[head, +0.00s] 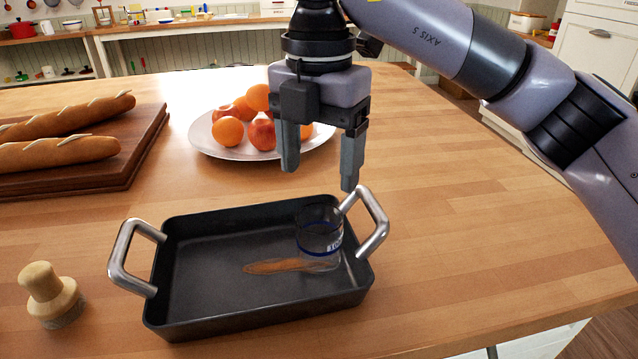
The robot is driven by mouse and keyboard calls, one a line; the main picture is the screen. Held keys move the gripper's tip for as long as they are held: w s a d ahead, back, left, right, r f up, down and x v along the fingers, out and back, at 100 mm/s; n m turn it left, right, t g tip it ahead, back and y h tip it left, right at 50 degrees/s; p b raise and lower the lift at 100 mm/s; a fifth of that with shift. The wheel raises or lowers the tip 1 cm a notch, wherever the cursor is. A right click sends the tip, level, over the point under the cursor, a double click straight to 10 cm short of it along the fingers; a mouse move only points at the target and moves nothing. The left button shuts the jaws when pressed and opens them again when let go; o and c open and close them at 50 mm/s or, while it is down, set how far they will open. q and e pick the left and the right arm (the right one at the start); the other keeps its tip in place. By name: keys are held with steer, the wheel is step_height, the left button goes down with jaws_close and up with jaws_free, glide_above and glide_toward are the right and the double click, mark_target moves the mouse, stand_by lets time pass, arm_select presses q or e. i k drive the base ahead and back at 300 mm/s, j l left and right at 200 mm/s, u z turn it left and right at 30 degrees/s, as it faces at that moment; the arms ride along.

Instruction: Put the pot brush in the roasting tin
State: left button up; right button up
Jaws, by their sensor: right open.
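The pot brush (49,295) has a pale wooden knob and short bristles. It stands upright on the wooden island at the lower left, just left of the roasting tin and apart from it. The roasting tin (215,280) is dark and rectangular, with two upright metal handles. Inside it, at the right, is a clear glass vessel (320,240) with a blue band, and a flat orange-brown wooden item (275,267) lies beside it. My right gripper (319,174) is open and empty, pointing down above the tin's far right side. My left gripper is out of view.
A white plate (205,143) of oranges and other fruit (227,131) stands behind the tin, close behind my right gripper. A dark board (115,178) with bread loaves (60,153) is at the left. The island top is clear to the right.

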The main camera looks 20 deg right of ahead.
mark_target(54, 301)
steer(key=k, duration=1)
